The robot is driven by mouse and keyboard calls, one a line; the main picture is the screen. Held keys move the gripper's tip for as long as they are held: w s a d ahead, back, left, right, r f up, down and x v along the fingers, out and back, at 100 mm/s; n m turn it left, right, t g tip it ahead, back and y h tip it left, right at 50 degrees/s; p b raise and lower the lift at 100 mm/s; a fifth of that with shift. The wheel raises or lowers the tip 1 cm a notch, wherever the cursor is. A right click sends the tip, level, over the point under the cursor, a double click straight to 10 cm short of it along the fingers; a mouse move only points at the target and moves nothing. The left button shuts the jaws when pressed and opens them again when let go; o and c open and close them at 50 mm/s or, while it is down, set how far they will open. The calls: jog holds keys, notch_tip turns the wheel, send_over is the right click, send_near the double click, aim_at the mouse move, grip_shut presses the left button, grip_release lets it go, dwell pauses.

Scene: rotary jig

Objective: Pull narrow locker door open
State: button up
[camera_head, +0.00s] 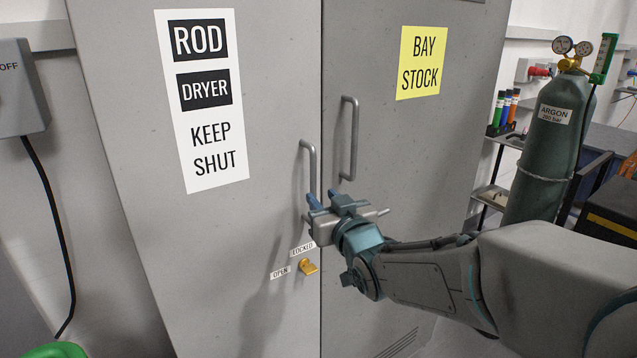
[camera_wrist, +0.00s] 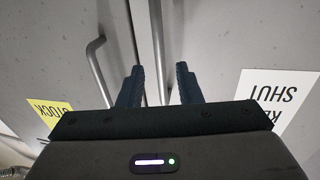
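A grey locker has two doors side by side. The left door (camera_head: 265,90) bears a "ROD DRYER KEEP SHUT" sign. The right door (camera_head: 420,150) bears a yellow "BAY STOCK" note and looks narrower. Both look shut. The left door's handle (camera_head: 309,165) and the right door's handle (camera_head: 350,135) are upright grey bars near the seam; the right one also shows in the wrist view (camera_wrist: 97,70). My gripper (camera_head: 323,198) is at the left handle's lower end, partly hiding it. In the wrist view its fingers (camera_wrist: 160,88) are apart, with a thin grey strip between; I cannot tell if they touch anything.
A yellow latch (camera_head: 308,267) sits low on the left door beside "LOCKED" and "OPEN" labels; its setting is unclear. A green argon cylinder (camera_head: 545,150) and a shelf (camera_head: 492,195) stand right of the locker. A grey switch box (camera_head: 20,90) with a cable hangs at left.

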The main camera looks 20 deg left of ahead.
aim_at(315, 189)
jog(key=shift+p+x, duration=0.85)
jog(key=shift+x, duration=2.3)
grip_shut()
